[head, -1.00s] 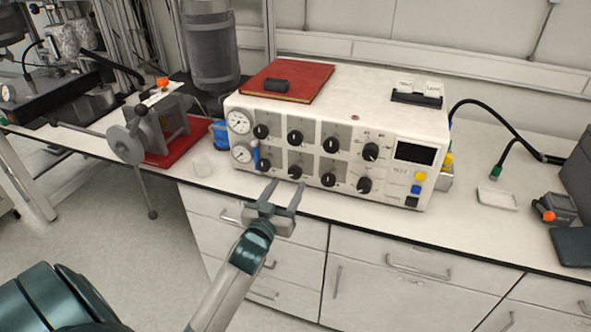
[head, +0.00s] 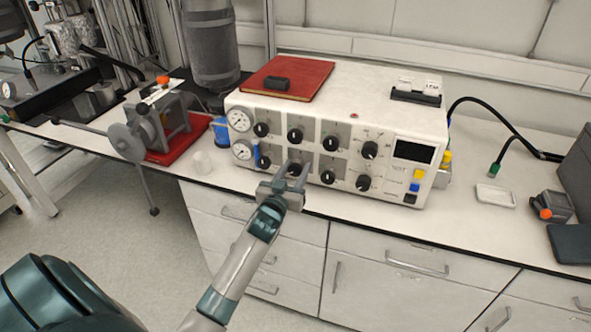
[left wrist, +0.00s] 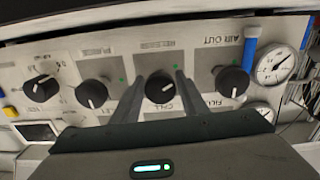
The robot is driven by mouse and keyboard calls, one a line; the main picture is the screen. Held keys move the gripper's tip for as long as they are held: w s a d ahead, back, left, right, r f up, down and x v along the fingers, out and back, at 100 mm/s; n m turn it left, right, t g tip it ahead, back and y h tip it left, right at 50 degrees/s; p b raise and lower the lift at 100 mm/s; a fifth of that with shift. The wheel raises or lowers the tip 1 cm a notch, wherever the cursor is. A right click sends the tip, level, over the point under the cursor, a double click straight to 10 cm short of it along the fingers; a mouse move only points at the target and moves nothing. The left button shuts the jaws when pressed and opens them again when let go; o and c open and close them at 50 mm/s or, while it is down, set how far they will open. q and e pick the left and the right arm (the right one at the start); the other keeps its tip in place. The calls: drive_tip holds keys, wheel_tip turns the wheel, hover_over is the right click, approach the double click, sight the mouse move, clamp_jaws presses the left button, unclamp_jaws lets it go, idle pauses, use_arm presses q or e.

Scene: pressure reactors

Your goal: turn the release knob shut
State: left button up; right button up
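The control box (head: 340,110) is white, with rows of black knobs on its front. My left gripper (head: 292,172) is at the lower row, in front of the second knob from the left. In the left wrist view my left gripper (left wrist: 160,92) is open, one finger on each side of a black knob (left wrist: 160,87) with a white pointer line. I cannot tell whether the fingers touch it. My right gripper is not in view.
Neighbouring knobs stand close on both sides, at the right (left wrist: 232,80) and left (left wrist: 91,93) in the wrist view. Two gauges (head: 240,120) and a blue handle (head: 256,155) are at the box's left. A red book (head: 287,77) lies on top. The bench edge runs below.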

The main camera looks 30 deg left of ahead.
use_arm(q)
drive_tip(key=c, duration=0.6)
